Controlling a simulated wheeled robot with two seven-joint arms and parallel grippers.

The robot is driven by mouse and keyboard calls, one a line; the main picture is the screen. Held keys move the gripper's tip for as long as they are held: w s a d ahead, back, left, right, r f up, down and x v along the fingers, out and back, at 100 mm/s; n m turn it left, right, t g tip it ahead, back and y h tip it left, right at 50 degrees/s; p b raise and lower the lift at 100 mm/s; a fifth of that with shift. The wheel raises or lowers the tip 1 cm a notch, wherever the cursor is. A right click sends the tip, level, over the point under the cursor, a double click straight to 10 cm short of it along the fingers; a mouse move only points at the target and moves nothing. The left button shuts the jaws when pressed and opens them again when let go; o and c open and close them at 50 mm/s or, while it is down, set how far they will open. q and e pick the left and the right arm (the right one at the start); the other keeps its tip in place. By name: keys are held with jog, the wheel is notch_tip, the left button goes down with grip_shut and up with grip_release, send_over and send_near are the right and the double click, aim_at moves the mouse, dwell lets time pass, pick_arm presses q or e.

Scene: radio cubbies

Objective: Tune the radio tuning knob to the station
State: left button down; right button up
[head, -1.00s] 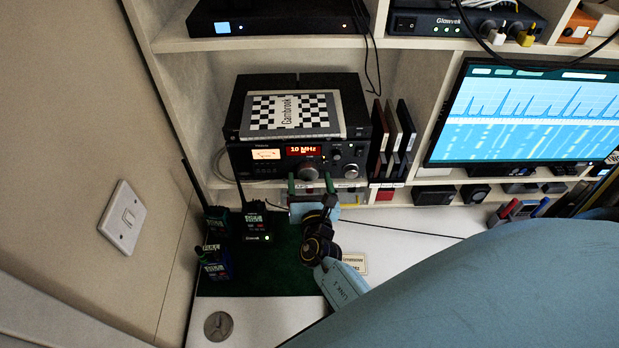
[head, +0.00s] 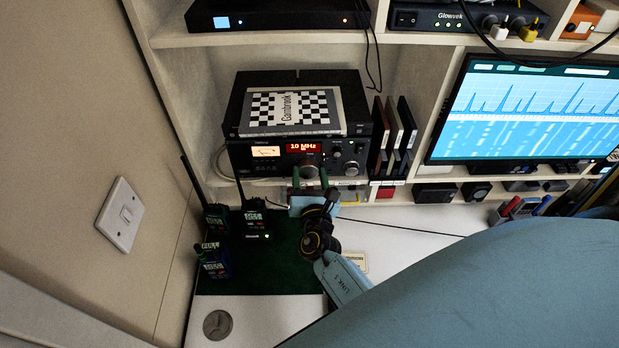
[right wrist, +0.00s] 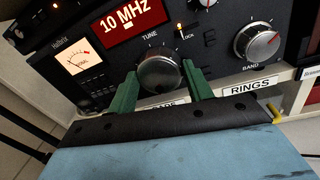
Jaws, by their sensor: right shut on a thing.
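The black radio (head: 340,158) stands in a cubby, with a lit red display reading "10 MHz" (head: 303,146). It also shows in the right wrist view, where the display (right wrist: 133,18) and a lit meter (right wrist: 76,58) are plain. The tuning knob (right wrist: 160,72), dark with a silver face, sits under the word "TUNE". My right gripper (right wrist: 161,85) has its two green fingers on either side of the knob, shut on it. In the head view the right gripper (head: 310,176) reaches the knob (head: 309,170) from below. My left gripper is not in view.
The band knob (right wrist: 257,42) is to the right of the tuning knob, with a small lock switch (right wrist: 180,28) between them. Handheld radios (head: 215,262) stand on a green mat (head: 285,272) at left. A monitor (head: 530,112) is at right.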

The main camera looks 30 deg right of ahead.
jog(key=m+b, duration=0.2)
jog(key=m, duration=0.1)
jog(key=shift+f+b, duration=0.25)
jog(key=shift+b, duration=0.1)
jog(key=shift+r+m, duration=0.15)
jog(key=shift+m, duration=0.35)
jog(key=o, duration=1)
jog(key=shift+c, duration=0.2)
jog(key=b+v, duration=0.2)
jog(key=v, duration=1.1)
jog(key=shift+s+f, duration=0.2)
jog(key=shift+a, duration=0.1)
